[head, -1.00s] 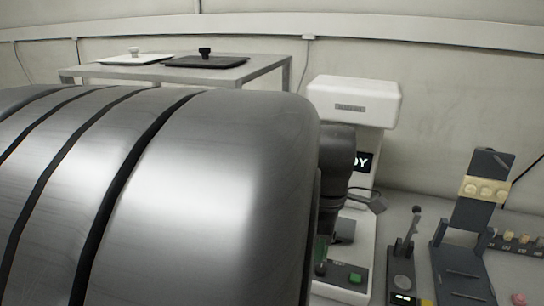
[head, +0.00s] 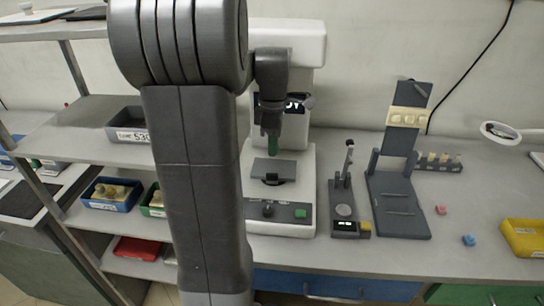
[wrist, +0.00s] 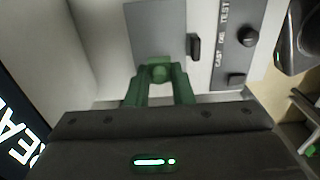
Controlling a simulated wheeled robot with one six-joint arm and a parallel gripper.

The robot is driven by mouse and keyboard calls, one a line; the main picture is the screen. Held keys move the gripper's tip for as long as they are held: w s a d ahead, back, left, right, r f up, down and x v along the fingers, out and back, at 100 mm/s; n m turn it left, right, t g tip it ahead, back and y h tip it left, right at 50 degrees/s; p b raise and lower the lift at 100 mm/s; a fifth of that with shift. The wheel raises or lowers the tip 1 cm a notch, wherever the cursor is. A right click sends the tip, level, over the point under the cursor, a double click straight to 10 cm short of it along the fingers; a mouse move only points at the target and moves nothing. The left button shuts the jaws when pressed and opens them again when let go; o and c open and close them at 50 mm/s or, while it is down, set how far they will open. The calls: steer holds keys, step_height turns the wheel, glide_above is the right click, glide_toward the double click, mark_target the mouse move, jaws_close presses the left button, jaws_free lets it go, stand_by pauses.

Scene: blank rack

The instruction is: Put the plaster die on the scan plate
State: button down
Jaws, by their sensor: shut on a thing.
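My gripper (head: 272,143) hangs over the grey plate (head: 273,169) of the white machine, pointing down. In the wrist view its green fingers (wrist: 160,78) are shut on a small rounded green piece (wrist: 160,72). I cannot tell for certain that this piece is the plaster die. The grey plate also shows in the wrist view (wrist: 158,28), beyond the fingertips. The gap between the held piece and the plate is unclear.
The white machine (head: 305,200) has a knob and green button in front. To its right stand a small device with a lever (head: 344,210) and a dark stand (head: 402,205). A pink block (head: 440,210), a blue block (head: 469,240) and a yellow tray (head: 524,238) lie farther right. Shelves stand left.

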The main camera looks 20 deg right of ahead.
mark_target(273, 167)
step_height(273, 167, down, 5)
steer(key=shift+r, duration=0.1)
steer(key=shift+w+d, duration=0.1)
steer(key=shift+w, duration=0.1)
steer(key=shift+f+b, duration=0.3)
steer(key=shift+b, duration=0.05)
steer(key=c, duration=1.3)
jaws_free()
steer(key=shift+o, duration=0.2)
step_height(273, 167, up, 12)
steer(key=shift+r+p, duration=0.2)
steer(key=shift+p, duration=0.65)
